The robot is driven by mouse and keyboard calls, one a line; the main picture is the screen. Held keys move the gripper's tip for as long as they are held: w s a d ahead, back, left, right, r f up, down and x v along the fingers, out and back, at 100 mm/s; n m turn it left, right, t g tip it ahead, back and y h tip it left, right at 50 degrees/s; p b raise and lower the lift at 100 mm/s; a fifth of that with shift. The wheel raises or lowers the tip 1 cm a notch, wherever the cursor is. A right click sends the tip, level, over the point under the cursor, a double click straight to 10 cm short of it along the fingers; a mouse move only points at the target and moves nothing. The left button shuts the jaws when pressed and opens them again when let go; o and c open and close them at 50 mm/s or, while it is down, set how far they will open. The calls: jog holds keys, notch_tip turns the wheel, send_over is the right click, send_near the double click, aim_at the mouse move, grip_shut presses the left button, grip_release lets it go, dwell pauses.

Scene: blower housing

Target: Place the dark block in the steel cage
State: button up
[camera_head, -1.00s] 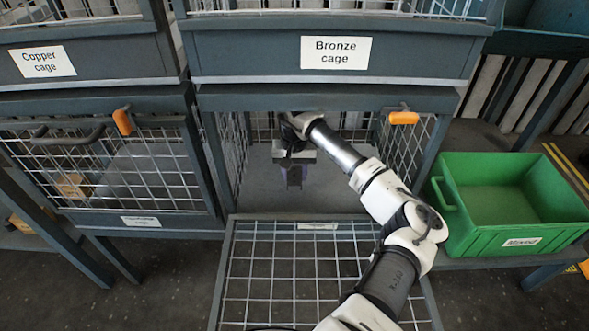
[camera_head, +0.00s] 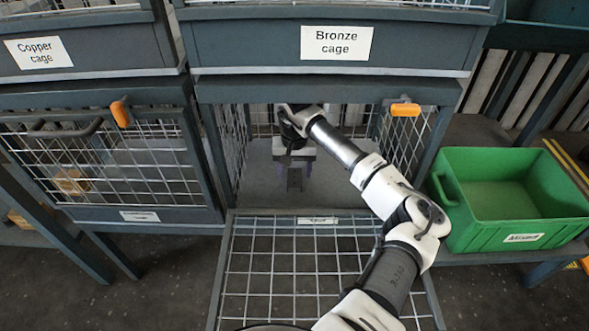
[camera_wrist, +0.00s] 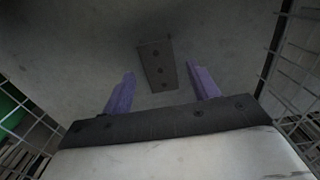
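The dark block (camera_head: 295,180) is inside the open lower cage (camera_head: 255,185), under the bronze cage. In the wrist view the dark block (camera_wrist: 157,65) is a flat dark piece with several small round marks, on or close to the grey cage floor. My gripper (camera_head: 294,171) reaches into this cage from the front. Its two purple fingers are spread, one on each side of the block, with a visible gap on both sides. The label on this cage's lowered door (camera_head: 318,220) is too small to read, so I cannot confirm that it is the steel cage.
The mesh door (camera_head: 300,265) hangs open toward me below my arm. Mesh walls stand close on both sides of my gripper. A shut cage (camera_head: 110,165) is at left, and a green bin (camera_head: 505,200) is at right. The bronze cage (camera_head: 250,45) is directly above.

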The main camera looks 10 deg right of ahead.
aim_at(294, 178)
notch_tip(294, 178, up, 9)
jog(key=p, duration=0.2)
jog(key=shift+f, duration=0.15)
dwell(0.3)
